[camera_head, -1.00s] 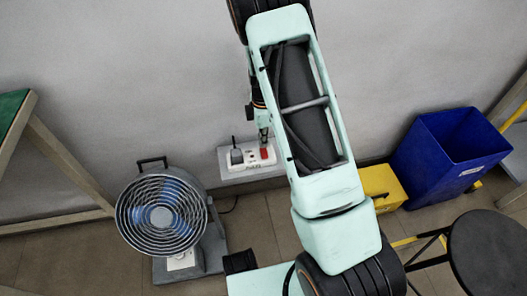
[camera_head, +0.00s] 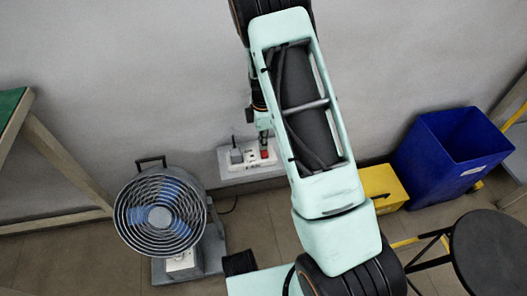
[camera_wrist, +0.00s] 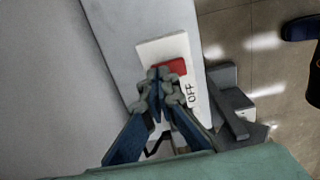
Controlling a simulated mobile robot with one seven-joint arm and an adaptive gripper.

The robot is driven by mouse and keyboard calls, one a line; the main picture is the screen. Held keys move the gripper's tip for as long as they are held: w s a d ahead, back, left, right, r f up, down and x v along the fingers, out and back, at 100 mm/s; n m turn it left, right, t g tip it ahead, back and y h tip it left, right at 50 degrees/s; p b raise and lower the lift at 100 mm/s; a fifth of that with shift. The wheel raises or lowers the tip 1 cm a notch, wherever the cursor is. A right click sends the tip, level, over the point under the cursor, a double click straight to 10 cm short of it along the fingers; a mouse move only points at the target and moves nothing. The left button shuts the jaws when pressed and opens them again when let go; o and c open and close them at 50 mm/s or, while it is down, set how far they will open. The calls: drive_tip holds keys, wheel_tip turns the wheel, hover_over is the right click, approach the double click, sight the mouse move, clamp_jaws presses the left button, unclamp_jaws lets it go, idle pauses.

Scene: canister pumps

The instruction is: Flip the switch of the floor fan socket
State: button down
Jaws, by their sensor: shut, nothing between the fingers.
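The socket is a white power strip (camera_head: 256,160) on a grey ledge (camera_head: 231,173) against the wall, with a dark plug (camera_head: 236,156) in its left part. Its red switch (camera_head: 264,154) shows at the right part. In the wrist view the red switch (camera_wrist: 172,66) sits in the white plate above the letters OFF. My gripper (camera_wrist: 160,76) is shut and empty, its tips over the switch's near left edge; I cannot tell whether they touch it. In the head view my gripper (camera_head: 263,137) is just above the switch, partly hidden by my arm. The floor fan (camera_head: 160,215) stands to the lower left.
A yellow box (camera_head: 383,187) and a blue bin (camera_head: 450,150) stand at the right by the wall. A round dark stool (camera_head: 490,252) is at the lower right. A green-topped table (camera_head: 12,110) is at the left. The floor between fan and yellow box is partly clear.

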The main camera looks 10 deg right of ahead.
drive_tip(key=shift+f, duration=0.35)
drive_tip(key=shift+r+p, duration=2.1)
drive_tip(key=shift+r, duration=1.45)
